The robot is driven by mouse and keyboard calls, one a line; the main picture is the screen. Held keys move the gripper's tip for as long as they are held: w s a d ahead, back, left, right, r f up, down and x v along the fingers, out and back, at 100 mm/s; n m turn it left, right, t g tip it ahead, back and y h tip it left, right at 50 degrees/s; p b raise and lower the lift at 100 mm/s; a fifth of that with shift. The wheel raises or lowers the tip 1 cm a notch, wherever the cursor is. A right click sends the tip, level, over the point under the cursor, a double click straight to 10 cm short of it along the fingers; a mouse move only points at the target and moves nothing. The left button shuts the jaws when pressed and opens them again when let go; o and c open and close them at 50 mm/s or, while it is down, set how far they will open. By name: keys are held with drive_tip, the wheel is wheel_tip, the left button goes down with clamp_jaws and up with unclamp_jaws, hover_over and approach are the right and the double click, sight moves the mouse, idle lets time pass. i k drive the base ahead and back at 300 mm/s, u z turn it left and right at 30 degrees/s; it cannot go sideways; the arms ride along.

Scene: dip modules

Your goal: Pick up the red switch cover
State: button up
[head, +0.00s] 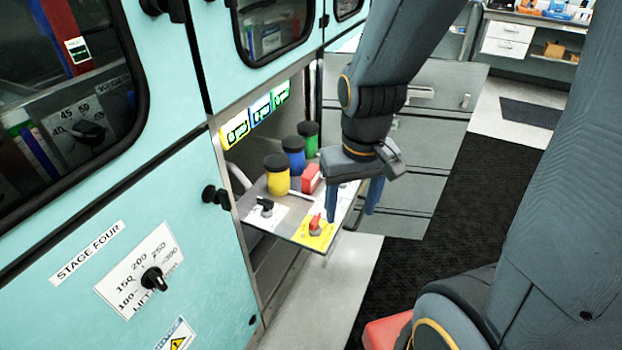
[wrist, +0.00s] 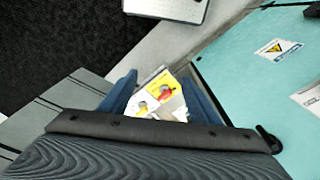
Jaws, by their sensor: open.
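A small red block-shaped cover (head: 310,178) stands on the pull-out shelf (head: 289,233), beside the jars; it looks like the red switch cover. A red rotary switch (head: 316,225) sits on a yellow plate at the shelf's front corner. My gripper (head: 352,199) is open, its two blue fingers pointing down above the shelf's right edge, to the right of the red cover and apart from it. In the wrist view a red switch part (wrist: 165,97) on yellow shows between the open fingers (wrist: 160,78); the red cover cannot be made out there.
A black switch (head: 265,206) is at the shelf's left. A teal cabinet (head: 90,220) borders the left; grey drawers (head: 428,130) stand behind.

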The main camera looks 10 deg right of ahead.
sight(310, 178)
drive_tip(key=k, duration=1.15)
drive_tip(key=z, duration=1.15)
drive_tip(key=i, duration=1.65)
drive_tip(key=u, duration=1.05)
drive_tip(key=i, duration=0.6)
drive_tip(key=u, duration=0.65)
